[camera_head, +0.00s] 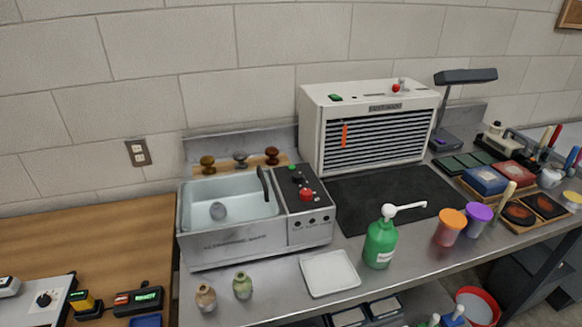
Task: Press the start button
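I cannot read which control is labelled start. Neither of my grippers is in view.
A green pump bottle (380,244), an orange-topped cup (450,227) and a purple-topped cup (478,219) stand right of the bath. A white tray (330,273) and two small vases (205,297) (242,286) are in front. A black mat (385,195) lies mostly clear. A lamp (465,76) stands behind.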

